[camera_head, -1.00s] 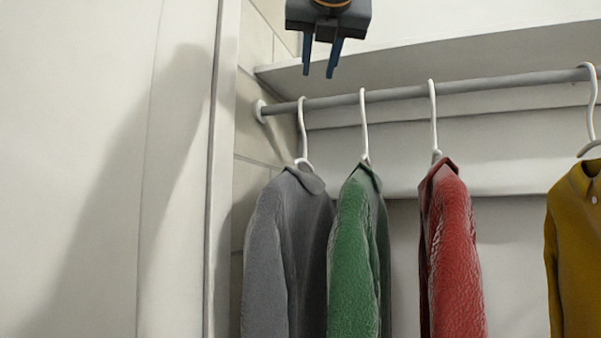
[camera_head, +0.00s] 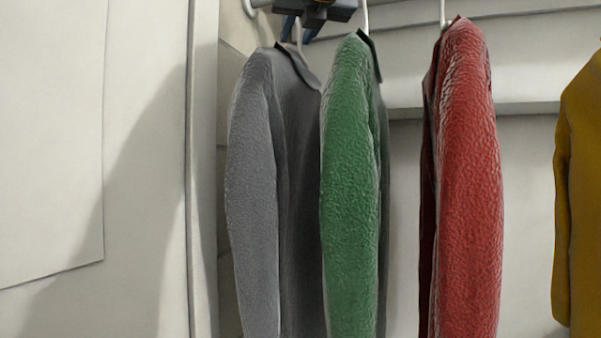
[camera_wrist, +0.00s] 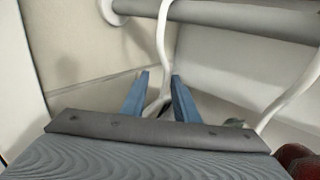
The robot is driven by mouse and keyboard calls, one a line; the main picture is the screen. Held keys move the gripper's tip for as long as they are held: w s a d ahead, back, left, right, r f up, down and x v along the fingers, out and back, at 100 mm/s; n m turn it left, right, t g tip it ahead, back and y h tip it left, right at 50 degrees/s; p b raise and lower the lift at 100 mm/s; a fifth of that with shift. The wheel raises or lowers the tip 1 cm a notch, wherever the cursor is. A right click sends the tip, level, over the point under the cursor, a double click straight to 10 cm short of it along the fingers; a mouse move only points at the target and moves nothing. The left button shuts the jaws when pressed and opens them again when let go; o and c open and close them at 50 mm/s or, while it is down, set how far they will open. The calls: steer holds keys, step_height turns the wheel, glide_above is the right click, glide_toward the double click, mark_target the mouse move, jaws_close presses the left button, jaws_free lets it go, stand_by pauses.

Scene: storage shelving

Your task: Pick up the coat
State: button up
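Several coats hang on white hangers in the head view: a grey coat (camera_head: 255,170) at the left, a green coat (camera_head: 347,170), a red coat (camera_head: 470,180) and a mustard coat (camera_head: 580,190) at the right edge. My gripper (camera_head: 294,38) is at the top, at the grey coat's hanger, just above its collar. In the wrist view my gripper (camera_wrist: 160,75) is open, with blue fingers on either side of the white hanger hook (camera_wrist: 161,40). The fingers look apart, not closed on the hook. The hanger's lower part is partly hidden by the gripper body.
A grey rail (camera_wrist: 215,14) carries the hangers. The green coat's hanger (camera_wrist: 295,92) is close on the right. A pale panel (camera_head: 203,200) stands left of the grey coat. There is a wider gap between the red and mustard coats.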

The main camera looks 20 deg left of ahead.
steer(key=shift+d+x, duration=0.1)
steer(key=shift+x, duration=1.3)
steer(key=shift+d+x, duration=0.15)
steer(key=shift+x, duration=1.2)
steer(key=shift+w, duration=0.15)
jaws_close()
